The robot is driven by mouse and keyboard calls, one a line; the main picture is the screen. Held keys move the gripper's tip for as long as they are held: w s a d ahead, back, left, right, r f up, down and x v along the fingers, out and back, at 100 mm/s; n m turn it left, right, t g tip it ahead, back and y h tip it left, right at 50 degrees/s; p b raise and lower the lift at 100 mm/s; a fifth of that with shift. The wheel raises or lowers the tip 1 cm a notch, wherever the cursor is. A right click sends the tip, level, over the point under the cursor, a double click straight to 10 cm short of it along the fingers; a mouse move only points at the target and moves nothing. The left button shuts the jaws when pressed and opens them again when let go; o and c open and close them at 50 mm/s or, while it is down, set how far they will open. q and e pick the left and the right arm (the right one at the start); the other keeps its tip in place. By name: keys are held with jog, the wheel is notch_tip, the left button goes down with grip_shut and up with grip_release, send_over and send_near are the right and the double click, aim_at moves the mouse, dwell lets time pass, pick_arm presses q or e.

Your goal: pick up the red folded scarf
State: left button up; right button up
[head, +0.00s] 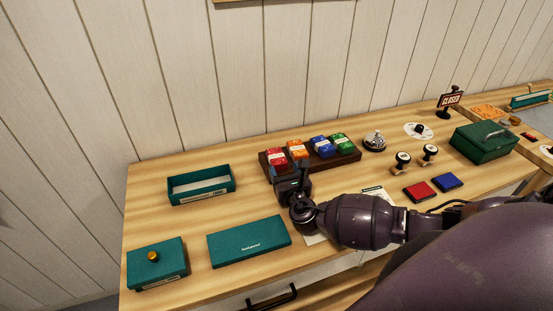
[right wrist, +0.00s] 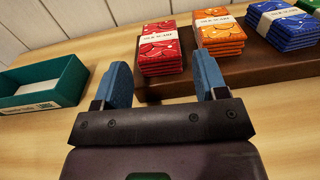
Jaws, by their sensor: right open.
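The red folded scarf (head: 276,156) lies at the left end of a dark brown wooden tray (head: 322,162), beside orange, blue and green ones. In the right wrist view the red scarf (right wrist: 158,50) is a folded stack with a white paper band, beyond my fingertips and between their lines. My right gripper (head: 287,172) is just in front of the tray's left part. In the right wrist view its two blue fingers (right wrist: 163,80) are apart with nothing between them. My left gripper does not show.
An open green box (head: 201,187) stands left of the tray. A flat green box (head: 249,242) and a green box with a gold knob (head: 158,264) lie in front. A bell (head: 375,141), stamps, ink pads and a green case (head: 483,142) are to the right.

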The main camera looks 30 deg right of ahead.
aim_at(279, 161)
jog(key=shift+f+x, duration=0.1)
jog(key=shift+x, duration=1.25)
jog(key=shift+f+x, duration=0.15)
jog(key=shift+x, duration=1.2)
jog(key=shift+a, duration=0.2)
jog(key=shift+c, duration=0.2)
jog(key=c, duration=0.6)
jog(key=shift+c, duration=0.2)
jog(key=shift+r, duration=0.1)
